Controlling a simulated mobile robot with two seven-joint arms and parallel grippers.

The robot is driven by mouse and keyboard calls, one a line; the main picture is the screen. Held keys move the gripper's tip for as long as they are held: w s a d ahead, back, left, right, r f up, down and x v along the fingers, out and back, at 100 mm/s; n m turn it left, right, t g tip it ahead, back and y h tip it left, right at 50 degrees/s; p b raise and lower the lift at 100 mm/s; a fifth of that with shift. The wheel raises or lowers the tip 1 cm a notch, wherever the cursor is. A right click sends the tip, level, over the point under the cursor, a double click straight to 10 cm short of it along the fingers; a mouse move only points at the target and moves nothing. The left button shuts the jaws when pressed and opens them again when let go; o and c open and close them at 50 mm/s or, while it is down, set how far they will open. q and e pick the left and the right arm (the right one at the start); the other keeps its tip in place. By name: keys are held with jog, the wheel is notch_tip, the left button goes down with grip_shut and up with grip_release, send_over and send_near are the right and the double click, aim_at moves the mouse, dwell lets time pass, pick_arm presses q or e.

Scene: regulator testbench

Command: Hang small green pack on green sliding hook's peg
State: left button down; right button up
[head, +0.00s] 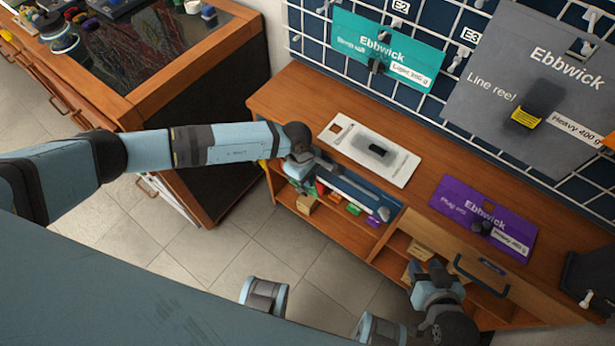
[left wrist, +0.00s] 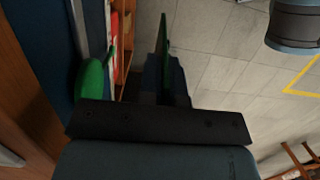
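My left gripper (head: 299,168) is at the front edge of the wooden bench, by a blue strip with a pale rail (head: 350,186). In the left wrist view its dark fingers (left wrist: 166,82) are closed on a thin green panel (left wrist: 163,42), seen edge-on, which looks like the small green pack. A rounded green part (left wrist: 94,78), apparently the green sliding hook, stands out from the blue strip to the left of the fingers, apart from the pack.
A white pack (head: 400,165) and a purple pack (head: 465,213) lie on the bench top (head: 310,105). Teal (head: 350,45) and grey (head: 480,105) packs hang on the wall grid. Small coloured packs sit on the shelf below the rail. A dark-topped cabinet (head: 235,45) stands left.

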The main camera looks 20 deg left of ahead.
pick_arm(q)
jog(key=c, duration=1.2)
grip_release()
jog(key=shift+r, duration=0.1)
jog(key=v, duration=1.3)
jog(key=shift+a+r, duration=0.1)
jog(key=shift+r, duration=0.25)
